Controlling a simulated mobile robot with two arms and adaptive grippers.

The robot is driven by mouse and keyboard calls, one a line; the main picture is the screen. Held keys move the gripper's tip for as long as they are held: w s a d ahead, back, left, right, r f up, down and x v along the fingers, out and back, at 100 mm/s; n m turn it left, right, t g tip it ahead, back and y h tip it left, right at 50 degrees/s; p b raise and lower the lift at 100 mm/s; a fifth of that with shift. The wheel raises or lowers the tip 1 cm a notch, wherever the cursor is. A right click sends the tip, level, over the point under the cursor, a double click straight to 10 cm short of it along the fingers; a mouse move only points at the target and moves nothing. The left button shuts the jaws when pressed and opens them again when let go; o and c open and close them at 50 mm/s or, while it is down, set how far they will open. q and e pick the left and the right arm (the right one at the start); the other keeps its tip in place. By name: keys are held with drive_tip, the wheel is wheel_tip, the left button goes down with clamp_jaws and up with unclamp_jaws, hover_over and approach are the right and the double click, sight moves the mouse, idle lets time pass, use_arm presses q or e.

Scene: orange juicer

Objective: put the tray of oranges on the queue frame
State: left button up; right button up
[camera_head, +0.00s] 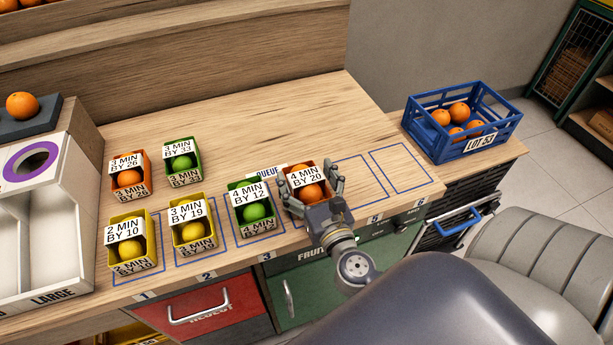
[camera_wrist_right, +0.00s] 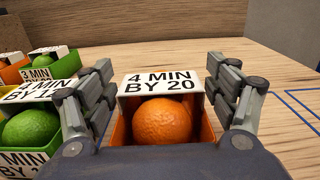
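An orange tray of oranges (camera_head: 296,184) with a card "4 MIN BY 20" stands in the row, where the fourth blue frame would be; that frame is mostly hidden. My right gripper (camera_head: 318,189) has its fingers on both sides of this tray. In the right wrist view the gripper (camera_wrist_right: 163,100) looks open around the tray (camera_wrist_right: 206,128), with an orange (camera_wrist_right: 162,120) inside. Contact is not clear. Another orange tray (camera_head: 144,186), marked "3 MIN BY 26", stands behind the framed row at the left. My left gripper is not in view.
Yellow trays (camera_head: 132,266) (camera_head: 194,243) and a green tray (camera_head: 252,228) stand in frames 1 to 3. Another green tray (camera_head: 183,177) stands behind. Frames 5 (camera_head: 365,186) and 6 (camera_head: 402,168) are empty. A blue crate (camera_head: 463,146) is at right, a white sorter (camera_head: 58,240) at left.

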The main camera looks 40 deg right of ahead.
sight(316, 198)
idle(0.3)
drive_tip(key=shift+r, duration=0.2)
drive_tip(key=shift+s+f, duration=0.15)
drive_tip(key=shift+s, duration=0.15)
drive_tip(key=b+v, duration=0.4)
drive_tip(key=v, duration=0.6)
drive_tip(key=shift+s+a, duration=0.15)
drive_tip(key=shift+s+a+b, duration=0.15)
drive_tip(key=shift+s+b, duration=0.15)
drive_tip(key=shift+s, duration=0.25)
